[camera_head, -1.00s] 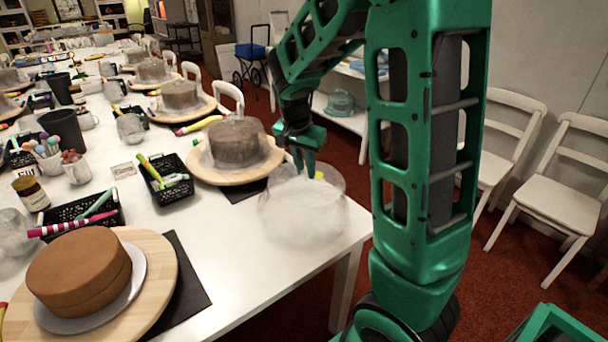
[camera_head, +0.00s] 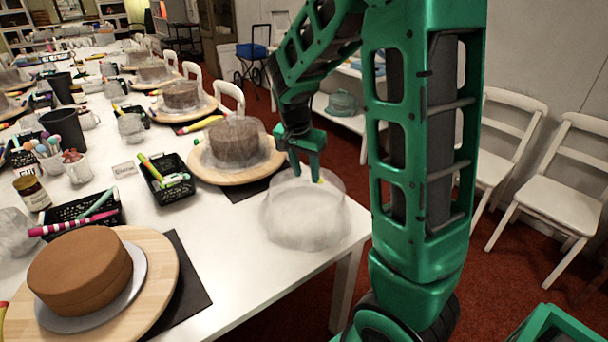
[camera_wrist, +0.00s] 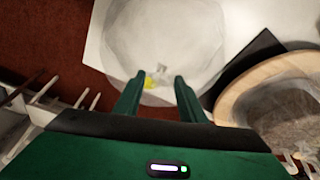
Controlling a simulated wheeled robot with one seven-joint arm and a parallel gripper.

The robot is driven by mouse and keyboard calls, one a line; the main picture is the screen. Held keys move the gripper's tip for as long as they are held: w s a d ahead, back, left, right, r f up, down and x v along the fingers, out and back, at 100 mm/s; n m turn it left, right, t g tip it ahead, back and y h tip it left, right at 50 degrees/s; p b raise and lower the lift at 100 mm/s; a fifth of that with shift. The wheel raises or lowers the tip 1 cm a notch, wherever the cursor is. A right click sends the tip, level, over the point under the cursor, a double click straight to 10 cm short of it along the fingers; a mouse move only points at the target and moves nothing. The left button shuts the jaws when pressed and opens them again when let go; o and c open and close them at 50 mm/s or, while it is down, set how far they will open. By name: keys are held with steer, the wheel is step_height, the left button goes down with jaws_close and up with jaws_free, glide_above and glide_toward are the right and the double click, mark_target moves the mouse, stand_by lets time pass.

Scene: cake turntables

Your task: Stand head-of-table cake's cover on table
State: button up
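The clear, hazy dome cover (camera_head: 300,225) stands on the white table near its right corner. It also shows in the wrist view (camera_wrist: 165,35), below my gripper. A small knob (camera_wrist: 157,72) with a yellow patch beside it lies between my fingertips. My gripper (camera_head: 307,176) is over the cover's top, its two fingers apart. In the wrist view, my gripper (camera_wrist: 156,80) is open, with a gap visible on both sides of the knob. The uncovered brown cake (camera_head: 80,270) sits on a grey plate on a round wooden turntable (camera_head: 155,285) at the front left.
A covered cake on a wooden turntable (camera_head: 225,176) stands close behind and left of the cover. A black mat (camera_head: 188,280) and black pen baskets (camera_head: 165,185) lie on the table. White chairs (camera_head: 570,185) stand to the right. Bare tabletop lies left of the cover.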

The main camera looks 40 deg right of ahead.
steer(key=v, duration=1.1)
steer(key=s+f+n+y, duration=0.1)
steer(key=s+f+n, duration=0.2)
steer(key=s, duration=1)
steer(key=s+f+n+g+y, duration=0.1)
steer(key=s+f+n+y, duration=0.1)
steer(key=s, duration=1.2)
steer(key=shift+d+f+n, duration=0.2)
steer(key=shift+f+n, duration=0.2)
steer(key=shift+n, duration=0.5)
steer(key=shift+s, duration=0.1)
